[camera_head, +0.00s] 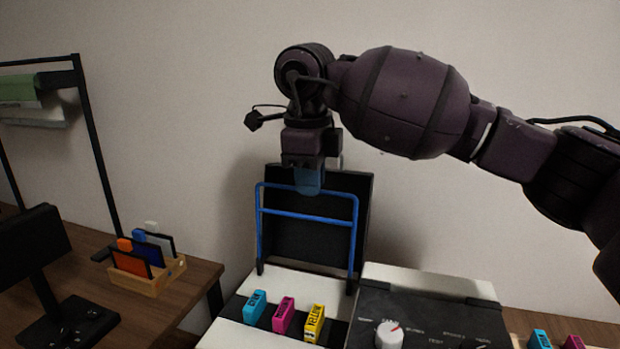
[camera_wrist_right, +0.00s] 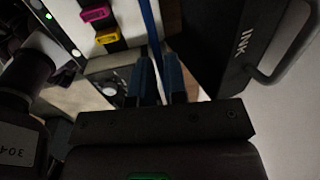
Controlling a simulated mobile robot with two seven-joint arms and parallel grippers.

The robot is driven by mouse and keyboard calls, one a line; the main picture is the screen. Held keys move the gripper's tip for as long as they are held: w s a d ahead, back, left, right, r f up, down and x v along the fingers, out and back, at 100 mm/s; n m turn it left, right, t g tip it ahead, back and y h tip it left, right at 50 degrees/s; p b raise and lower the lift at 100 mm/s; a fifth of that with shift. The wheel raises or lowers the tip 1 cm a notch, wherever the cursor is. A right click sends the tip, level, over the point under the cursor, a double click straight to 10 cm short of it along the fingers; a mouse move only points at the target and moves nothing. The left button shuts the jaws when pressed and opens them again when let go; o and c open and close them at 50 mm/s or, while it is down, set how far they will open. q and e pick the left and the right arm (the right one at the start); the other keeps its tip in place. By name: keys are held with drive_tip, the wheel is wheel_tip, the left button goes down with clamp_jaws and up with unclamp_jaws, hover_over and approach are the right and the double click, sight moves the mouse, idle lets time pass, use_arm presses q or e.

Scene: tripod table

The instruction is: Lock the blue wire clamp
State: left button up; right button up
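The blue wire clamp (camera_head: 306,216) is a bent blue wire frame with a crossbar. It stands upright in front of a raised black panel (camera_head: 310,246) on the machine. My right gripper (camera_head: 308,183) points down at the middle of the clamp's top bar, its fingertips overlapping the bar in the head view. In the right wrist view the two dark blue fingers (camera_wrist_right: 160,82) stand apart, with a gap between them. The blue wire (camera_wrist_right: 150,30) runs to that gap; whether a finger touches it is hidden. My left gripper is out of view.
Cyan, magenta and yellow cartridges (camera_head: 284,314) sit at the machine's front left. A dark control panel (camera_head: 430,315) with a white knob (camera_head: 389,335) stands to the right. A wooden holder with cards (camera_head: 150,280) and a dark stand (camera_head: 62,315) are on the left table.

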clamp_jaws()
use_arm(q)
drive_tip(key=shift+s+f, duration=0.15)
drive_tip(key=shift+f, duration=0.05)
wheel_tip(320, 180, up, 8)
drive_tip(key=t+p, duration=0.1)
drive_tip(key=p, duration=0.7)
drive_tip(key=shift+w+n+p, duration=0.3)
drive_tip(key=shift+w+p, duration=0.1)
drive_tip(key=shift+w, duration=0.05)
use_arm(e)
drive_tip(key=s+a+f+t, duration=0.1)
drive_tip(key=s+t, duration=0.1)
drive_tip(key=s, duration=0.2)
drive_tip(key=s+a+f+t+h, duration=0.1)
drive_tip(key=s+a+t, duration=0.1)
drive_tip(key=s, duration=0.3)
drive_tip(key=shift+s+f, duration=0.25)
drive_tip(key=shift+s, duration=0.05)
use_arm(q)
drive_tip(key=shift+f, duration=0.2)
use_arm(e)
drive_tip(key=shift+a, duration=0.1)
